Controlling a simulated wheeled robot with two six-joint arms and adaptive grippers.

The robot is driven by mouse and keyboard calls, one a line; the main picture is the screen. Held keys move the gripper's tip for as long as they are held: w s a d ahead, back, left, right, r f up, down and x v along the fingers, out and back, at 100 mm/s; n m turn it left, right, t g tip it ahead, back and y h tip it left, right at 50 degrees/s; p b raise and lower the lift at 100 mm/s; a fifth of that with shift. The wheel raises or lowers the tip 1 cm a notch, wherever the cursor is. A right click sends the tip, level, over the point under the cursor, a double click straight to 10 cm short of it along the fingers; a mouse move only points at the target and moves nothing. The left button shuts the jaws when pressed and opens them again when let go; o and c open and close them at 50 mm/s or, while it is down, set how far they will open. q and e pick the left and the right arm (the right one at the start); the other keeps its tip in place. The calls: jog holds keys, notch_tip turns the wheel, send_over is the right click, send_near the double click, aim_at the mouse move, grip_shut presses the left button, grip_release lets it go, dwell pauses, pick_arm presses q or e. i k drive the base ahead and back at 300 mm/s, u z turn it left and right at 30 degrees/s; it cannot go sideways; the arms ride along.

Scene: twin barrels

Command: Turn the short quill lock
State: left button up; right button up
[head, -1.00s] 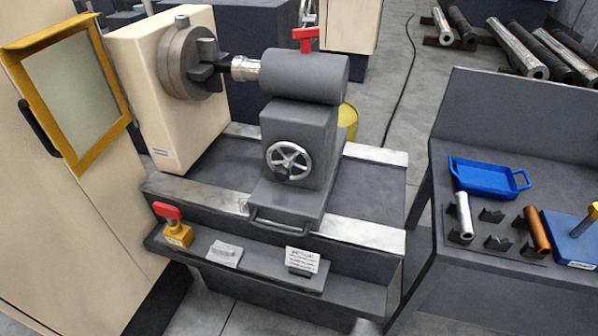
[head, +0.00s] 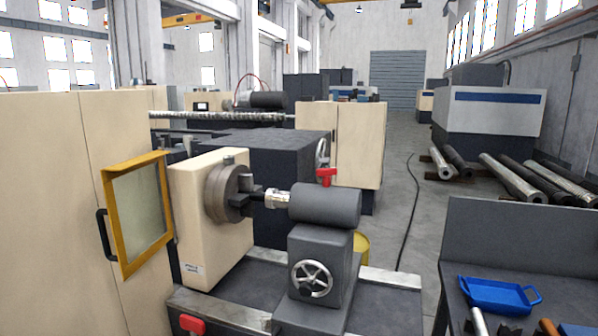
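The lathe's tailstock (head: 320,262) stands on the bed at the middle of the head view. A red T-shaped lever (head: 326,176) stands on top of its dark horizontal barrel (head: 325,204); it looks like the quill lock. A silver quill (head: 278,198) sticks out of the barrel's left end toward the chuck (head: 228,192). A spoked handwheel (head: 311,279) is on the tailstock's near side. Another red handle (head: 192,325) shows at the bottom edge, its base cut off. Neither of my grippers is in view.
A cabinet with a yellow-framed window door (head: 140,215) stands at the left. At the right, a dark bench (head: 500,235) carries a blue tray (head: 498,294) and parts cut off by the bottom edge. Open floor (head: 400,240) lies between lathe and bench.

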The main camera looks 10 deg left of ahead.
aim_at(326, 173)
jog(key=u, duration=0.85)
jog(key=i, duration=0.9)
jog(key=z, duration=1)
